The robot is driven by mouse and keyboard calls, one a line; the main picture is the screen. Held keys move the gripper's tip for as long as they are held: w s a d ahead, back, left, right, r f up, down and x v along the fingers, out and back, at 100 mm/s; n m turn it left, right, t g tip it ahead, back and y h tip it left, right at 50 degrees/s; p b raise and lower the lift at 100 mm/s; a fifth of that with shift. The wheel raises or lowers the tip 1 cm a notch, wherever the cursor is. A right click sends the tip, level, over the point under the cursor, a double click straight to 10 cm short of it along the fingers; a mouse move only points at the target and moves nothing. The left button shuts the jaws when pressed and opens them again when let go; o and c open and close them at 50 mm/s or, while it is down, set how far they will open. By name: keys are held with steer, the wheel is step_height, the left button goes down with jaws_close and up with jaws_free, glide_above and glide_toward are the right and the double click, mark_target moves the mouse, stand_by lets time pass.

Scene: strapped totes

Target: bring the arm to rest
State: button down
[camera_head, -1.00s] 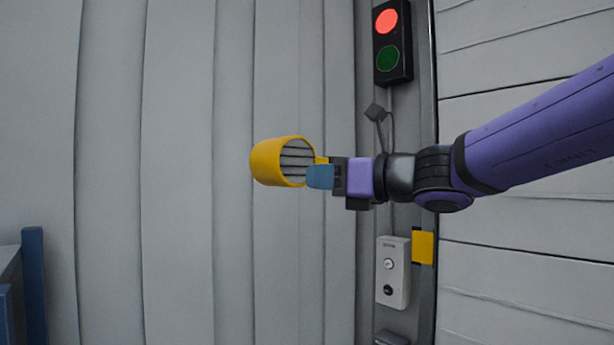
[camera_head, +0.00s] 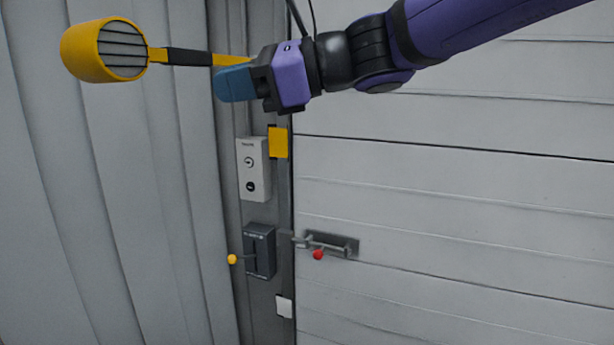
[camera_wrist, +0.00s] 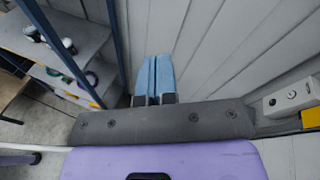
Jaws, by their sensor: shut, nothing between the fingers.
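My gripper (camera_head: 233,84) is in the upper middle of the head view, at the end of my purple arm, pointing left. Its two blue fingers lie together, shut and empty, and the wrist view (camera_wrist: 153,78) shows them side by side. They overlap the door post in the head view. I cannot tell the gap to the wall. A yellow round lamp (camera_head: 88,50) on a yellow and black arm (camera_head: 188,57) is left of the fingers, and my gripper hides part of that arm.
Below my gripper are a light grey two-button box (camera_head: 253,170), a dark lever box (camera_head: 260,250) with a yellow knob, and a bolt latch (camera_head: 333,244) with a red knob. The wrist view shows a blue-post shelf (camera_wrist: 85,45) with small items at left.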

steer(key=s+d+f+n+t+h, duration=0.1)
steer(key=s+d+f+n+h, duration=0.3)
steer(key=d, duration=0.9)
steer(key=s+d+f+n+t+h, duration=0.2)
steer(key=d+f+n+h, duration=0.3)
steer(key=d, duration=0.9)
steer(key=s+d+f+n+t+h, duration=0.1)
steer(key=s+d+f+n+h, duration=0.4)
steer(key=d, duration=0.9)
step_height(320, 180, down, 4)
steer(key=shift+s+r+t+h, duration=0.1)
steer(key=shift+s+t+h, duration=0.25)
steer(key=shift+h, duration=0.55)
